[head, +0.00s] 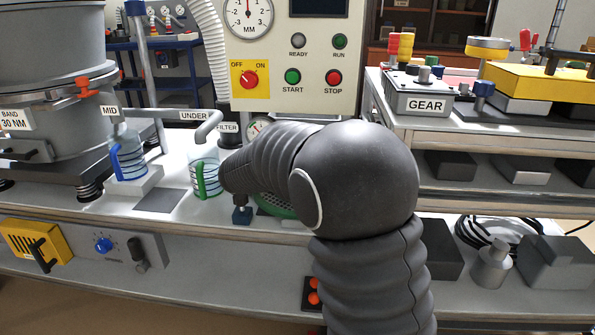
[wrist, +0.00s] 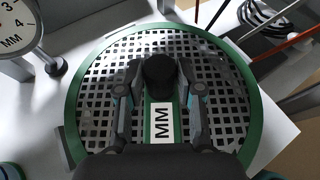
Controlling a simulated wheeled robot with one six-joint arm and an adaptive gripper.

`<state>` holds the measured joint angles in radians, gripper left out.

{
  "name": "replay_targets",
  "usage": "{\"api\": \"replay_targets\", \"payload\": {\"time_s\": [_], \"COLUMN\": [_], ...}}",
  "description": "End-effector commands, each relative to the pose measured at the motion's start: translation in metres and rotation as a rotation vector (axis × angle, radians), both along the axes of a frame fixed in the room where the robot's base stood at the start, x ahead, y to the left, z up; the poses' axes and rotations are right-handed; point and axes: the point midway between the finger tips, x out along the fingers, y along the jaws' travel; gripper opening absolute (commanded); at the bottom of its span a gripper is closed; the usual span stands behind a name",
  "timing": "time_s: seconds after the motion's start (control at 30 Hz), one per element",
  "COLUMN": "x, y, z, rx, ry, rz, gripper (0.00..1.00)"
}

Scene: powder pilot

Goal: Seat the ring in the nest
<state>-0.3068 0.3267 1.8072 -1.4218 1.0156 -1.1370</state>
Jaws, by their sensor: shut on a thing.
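A round screen with a green ring (wrist: 74,115) and a dark square mesh fills most of the wrist view. A green bar with a white "MM" label and a black knob (wrist: 160,72) crosses its middle. My gripper (wrist: 160,85) has its two fingers on either side of the knob and is shut on it. In the head view a strip of the green ring (head: 277,210) shows beside my arm, low over the white bench; my arm hides the rest. I cannot tell whether the ring touches the surface below. I cannot make out the nest.
A dial gauge (wrist: 12,28) stands close to the ring's left. Red rods (wrist: 280,45) and dark cables lie to its right. In the head view, jars with a blue handle (head: 128,160) and a green handle (head: 203,175) stand left of my arm. A control panel (head: 290,65) rises behind.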

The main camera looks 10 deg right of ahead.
Motion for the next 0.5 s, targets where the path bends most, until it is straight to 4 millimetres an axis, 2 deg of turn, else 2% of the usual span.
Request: {"api": "replay_targets", "payload": {"time_s": [0.5], "x": [0.0002], "y": [0.0001], "z": [-0.0023], "rx": [0.000], "ry": [-0.001], "rz": [0.000], "gripper": [0.00]}}
